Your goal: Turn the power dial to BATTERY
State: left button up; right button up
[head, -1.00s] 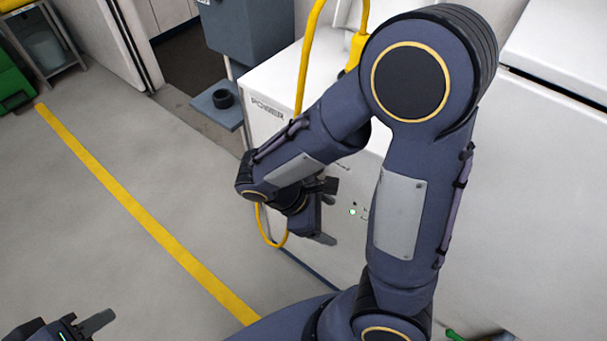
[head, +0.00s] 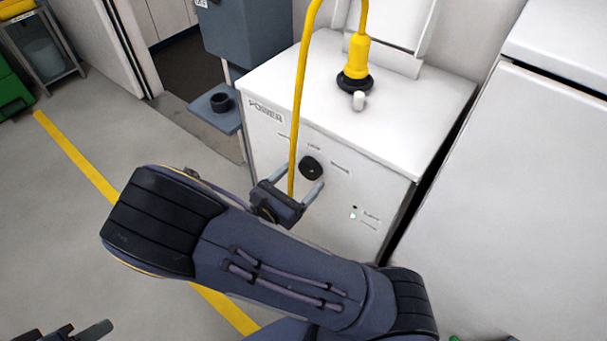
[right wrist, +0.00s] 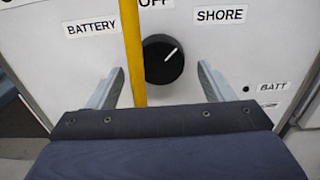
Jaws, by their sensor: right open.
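The power dial (head: 312,168) is a round black knob on the front of the white power cabinet (head: 268,160). In the right wrist view the dial (right wrist: 163,60) has a white pointer line aimed up and right, toward the SHORE label (right wrist: 220,15). The BATTERY label (right wrist: 91,27) is at left; the OFF label (right wrist: 155,3) is above, partly cut off. My right gripper (head: 294,184) is open in front of the dial, its fingers to either side of it in the picture; contact cannot be told. My left gripper (head: 85,333) shows only partly at the bottom left.
A yellow cable (head: 299,100) hangs down before the panel. In the right wrist view the cable (right wrist: 134,50) passes between the fingers, left of the dial. A green lamp (head: 353,216) is lit on the panel. A white appliance (head: 520,200) stands at right.

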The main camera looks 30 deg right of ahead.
jog(key=shift+x, duration=1)
jog(key=c, duration=1)
jog(key=shift+o, duration=0.2)
jog(key=shift+r+n+p, duration=0.15)
jog(key=shift+n+p, duration=0.45)
jog(key=shift+p, duration=0.3)
jog(key=n+p, duration=0.2)
jog(key=shift+s+r+p, duration=0.1)
jog(key=shift+p, duration=0.2)
jog(key=n+p, duration=0.3)
jog(key=n, duration=0.1)
jog(key=shift+n, duration=0.4)
jog(key=n+p, duration=0.3)
jog(key=n, duration=0.1)
jog(key=shift+s+n, duration=0.1)
jog(key=shift+n, duration=0.2)
jog(key=n+p, duration=0.1)
jog(key=n, duration=0.4)
jog(key=shift+p, duration=0.35)
jog(key=shift+n, duration=0.3)
